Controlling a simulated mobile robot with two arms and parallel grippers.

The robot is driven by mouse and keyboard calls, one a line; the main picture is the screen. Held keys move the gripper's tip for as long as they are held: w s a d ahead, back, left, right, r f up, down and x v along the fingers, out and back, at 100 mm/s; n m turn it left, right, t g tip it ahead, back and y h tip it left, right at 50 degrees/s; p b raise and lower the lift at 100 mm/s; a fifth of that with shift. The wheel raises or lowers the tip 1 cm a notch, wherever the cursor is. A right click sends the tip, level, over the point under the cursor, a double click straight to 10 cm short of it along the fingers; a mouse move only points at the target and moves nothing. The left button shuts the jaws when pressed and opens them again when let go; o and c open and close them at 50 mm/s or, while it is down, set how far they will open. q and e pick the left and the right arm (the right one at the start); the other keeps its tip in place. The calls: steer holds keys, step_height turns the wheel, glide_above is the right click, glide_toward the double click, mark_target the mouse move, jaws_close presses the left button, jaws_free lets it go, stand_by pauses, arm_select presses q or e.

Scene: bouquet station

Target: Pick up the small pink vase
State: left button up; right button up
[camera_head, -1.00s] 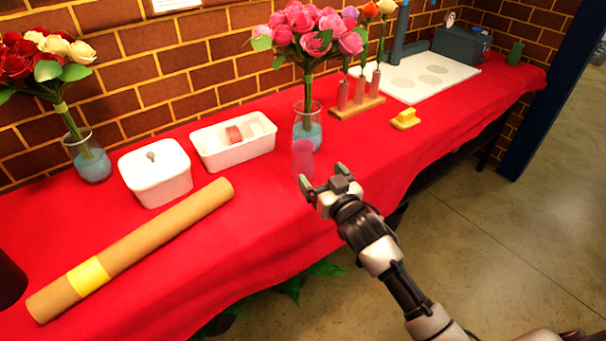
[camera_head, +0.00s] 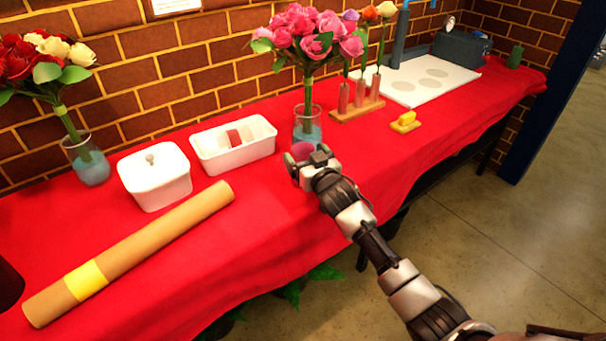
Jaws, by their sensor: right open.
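The small pink vase (camera_head: 303,149) stands on the red-covered table in front of a larger glass vase (camera_head: 309,124). Only its upper part shows; my right gripper hides the rest. My right gripper (camera_head: 305,157) is open and right at the small vase, with its fingers at either side of it in the picture. I cannot tell whether the fingers touch it. My left gripper is not in view.
The glass vase with pink flowers is close behind the gripper. A white tray (camera_head: 216,161) and a lidded white box (camera_head: 160,188) are to the left, with a long cardboard tube (camera_head: 150,240) in front. A wooden holder (camera_head: 357,109) and yellow object (camera_head: 406,121) are at right.

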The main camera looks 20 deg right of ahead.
jaws_close()
steer(key=shift+r, duration=0.15)
stand_by(0.4)
